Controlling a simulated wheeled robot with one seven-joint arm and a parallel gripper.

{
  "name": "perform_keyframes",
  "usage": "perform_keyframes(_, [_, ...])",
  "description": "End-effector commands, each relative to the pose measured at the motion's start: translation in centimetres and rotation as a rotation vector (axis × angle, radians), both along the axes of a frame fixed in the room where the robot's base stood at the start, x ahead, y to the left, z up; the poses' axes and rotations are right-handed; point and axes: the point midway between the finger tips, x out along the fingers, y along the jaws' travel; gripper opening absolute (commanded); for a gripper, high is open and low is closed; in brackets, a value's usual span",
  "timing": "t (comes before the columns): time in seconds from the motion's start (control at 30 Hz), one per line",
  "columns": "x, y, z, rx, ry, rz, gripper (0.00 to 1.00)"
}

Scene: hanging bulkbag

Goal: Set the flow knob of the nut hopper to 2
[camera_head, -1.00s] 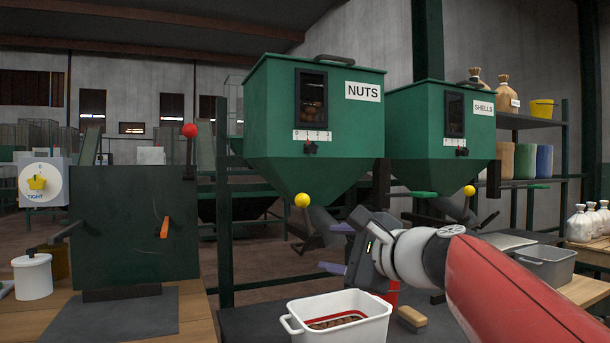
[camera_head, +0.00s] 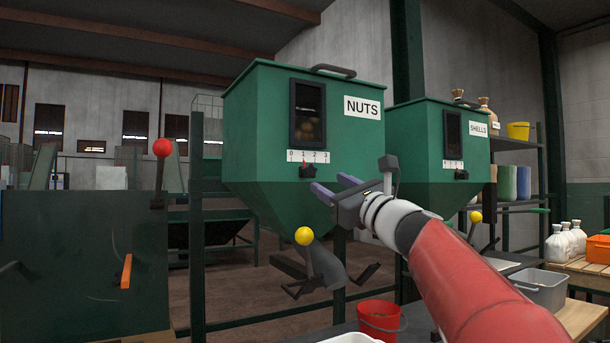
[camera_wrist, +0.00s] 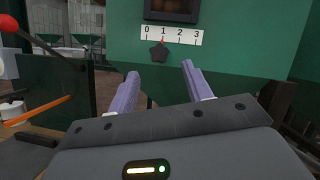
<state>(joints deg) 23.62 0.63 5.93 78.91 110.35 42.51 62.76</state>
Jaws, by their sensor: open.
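The green nut hopper (camera_head: 255,135) carries a NUTS label. Its flow knob (camera_head: 308,171) is small and dark and sits under a white scale marked 0 to 3. In the wrist view the knob (camera_wrist: 158,52) has a red pointer mark close to the 1. My gripper (camera_head: 331,185) is open and empty, below and to the right of the knob in the head view. In the wrist view the two purple fingers (camera_wrist: 160,70) point up towards the hopper front, with the knob ahead of and between their tips. The fingers appear apart from the knob.
The green shells hopper (camera_head: 425,150) stands to the right with its own knob. A yellow ball lever (camera_head: 304,236) is below the nut hopper. A red ball lever (camera_head: 163,147) stands left. A red bucket (camera_head: 379,322) and a grey bin (camera_head: 540,288) stand below.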

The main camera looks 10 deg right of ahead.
Motion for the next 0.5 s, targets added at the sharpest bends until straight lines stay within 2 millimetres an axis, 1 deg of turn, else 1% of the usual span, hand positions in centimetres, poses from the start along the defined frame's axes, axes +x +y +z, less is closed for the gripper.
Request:
perform_keyframes(0.3, [4.2,2.1,2.1,-0.001,0.001,0.003,0.5])
perform_keyframes(0.4, [5.2,2.5,2.4,-0.001,0.0,0.003,0.5])
perform_keyframes(0.5, [5.8,2.8,2.5,-0.002,0.001,0.001,0.5])
